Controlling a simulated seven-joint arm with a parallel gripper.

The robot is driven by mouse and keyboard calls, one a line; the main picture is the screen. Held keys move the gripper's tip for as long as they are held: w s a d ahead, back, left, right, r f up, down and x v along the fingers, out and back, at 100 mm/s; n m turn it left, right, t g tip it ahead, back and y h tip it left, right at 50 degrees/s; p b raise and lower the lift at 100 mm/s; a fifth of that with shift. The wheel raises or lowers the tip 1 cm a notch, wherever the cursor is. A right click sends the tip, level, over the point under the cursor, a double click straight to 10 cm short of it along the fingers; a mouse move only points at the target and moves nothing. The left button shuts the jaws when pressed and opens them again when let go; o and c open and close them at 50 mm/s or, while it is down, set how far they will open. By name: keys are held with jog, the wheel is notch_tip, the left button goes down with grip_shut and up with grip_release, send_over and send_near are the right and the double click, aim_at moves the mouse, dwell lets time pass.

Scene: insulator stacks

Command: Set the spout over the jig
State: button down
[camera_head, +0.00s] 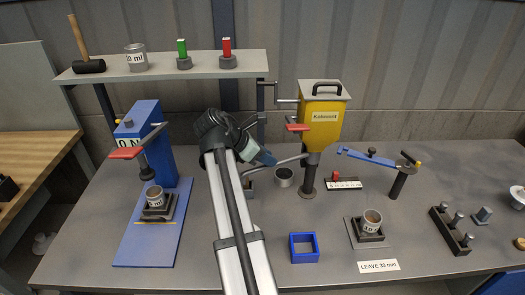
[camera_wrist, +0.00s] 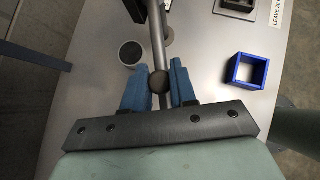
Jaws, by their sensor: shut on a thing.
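The spout (camera_head: 283,162) is a thin grey tube that runs left from the post under the yellow hopper (camera_head: 320,118). Its left end lies near my arm and is partly hidden. In the wrist view the tube (camera_wrist: 156,35) runs down between my blue fingers, with a dark round knob (camera_wrist: 160,82) on it. My gripper (camera_wrist: 160,88) is shut on the spout at this knob; it also shows in the head view (camera_head: 268,158). A dark square jig (camera_head: 370,237) with a cup (camera_head: 372,220) in it stands at the right front, well away from the spout's end.
A blue square frame (camera_head: 303,248) stands between my arm and the jig. A round pot (camera_head: 284,178) stands near the spout. A blue press (camera_head: 150,145) is at left. A post with a blue lever (camera_head: 370,157) and a peg block (camera_head: 451,230) are at right.

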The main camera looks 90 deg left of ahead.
jog(key=w+d+n, duration=0.1)
jog(key=d+n+y, duration=0.1)
jog(key=d, duration=0.1)
jog(key=shift+w+g, duration=0.4)
jog(key=shift+a, duration=0.1)
jog(key=c, duration=0.9)
grip_release()
jog(key=shift+s, duration=0.1)
jog(key=v, duration=1.3)
jog(key=shift+s+d+r, duration=0.2)
jog(key=shift+d, duration=0.2)
